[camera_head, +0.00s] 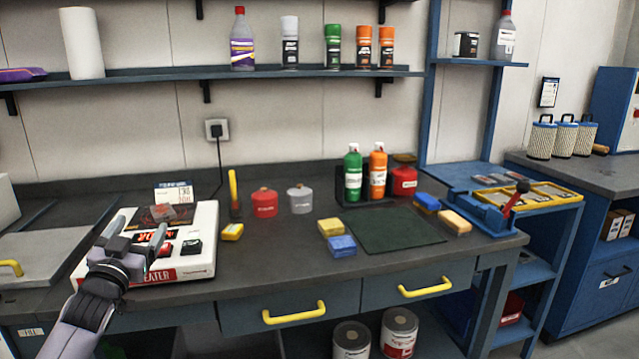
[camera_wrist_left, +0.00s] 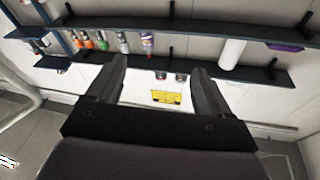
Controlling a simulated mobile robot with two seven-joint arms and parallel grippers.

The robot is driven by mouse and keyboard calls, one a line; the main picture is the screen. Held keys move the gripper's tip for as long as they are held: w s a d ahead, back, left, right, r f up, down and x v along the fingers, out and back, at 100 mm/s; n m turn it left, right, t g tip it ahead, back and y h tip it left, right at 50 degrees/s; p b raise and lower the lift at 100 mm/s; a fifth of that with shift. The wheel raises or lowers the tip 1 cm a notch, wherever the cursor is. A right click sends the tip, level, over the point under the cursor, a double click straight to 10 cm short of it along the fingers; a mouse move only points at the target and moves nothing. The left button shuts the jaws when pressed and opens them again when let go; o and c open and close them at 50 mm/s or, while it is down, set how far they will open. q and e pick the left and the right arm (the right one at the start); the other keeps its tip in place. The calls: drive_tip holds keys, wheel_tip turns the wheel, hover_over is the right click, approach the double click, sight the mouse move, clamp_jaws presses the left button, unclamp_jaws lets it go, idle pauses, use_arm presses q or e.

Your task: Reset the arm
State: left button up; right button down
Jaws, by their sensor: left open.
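My left gripper (camera_head: 138,243) is in the lower left of the head view, in front of a white heater box (camera_head: 190,268) with red and dark markings. The gripper is open, with nothing between its fingers. In the left wrist view, its two dark fingers (camera_wrist_left: 155,88) stand apart and frame the wall and a small yellow label. My left arm comes in from the bottom left corner. My right gripper shows in neither view.
The dark workbench (camera_head: 280,265) holds a red pot (camera_head: 263,203), a grey pot (camera_head: 300,200), yellow and blue blocks, a dark green mat (camera_head: 392,230) and spray bottles. A shelf (camera_head: 300,73) with bottles and cans runs above. Yellow drawer handles (camera_head: 294,313) stick out in front.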

use_arm(q)
drive_tip(key=s+d+f+g, duration=0.2)
drive_tip(key=s+f, duration=0.2)
drive_tip(key=f, duration=0.4)
drive_tip(key=s+d+f+m+g+h, duration=0.1)
drive_tip(key=s+d+f+g, duration=0.15)
drive_tip(key=s+f, duration=0.4)
drive_tip(key=s+d+f+g, duration=0.2)
drive_tip(key=d+f, duration=0.1)
drive_tip(key=f, duration=0.6)
drive_tip(key=s+d+f+g+h, duration=0.1)
drive_tip(key=s+d+f, duration=0.3)
drive_tip(key=s, duration=0.8)
drive_tip(key=s+d+f+n+g+h, duration=0.1)
drive_tip(key=s+d+f, duration=0.3)
drive_tip(key=s, duration=0.9)
wheel_tip(320, 180, down, 3)
drive_tip(key=shift+s+d+r+g, duration=0.1)
drive_tip(key=shift+s+d+g, duration=0.05)
drive_tip(key=shift+g, duration=0.7)
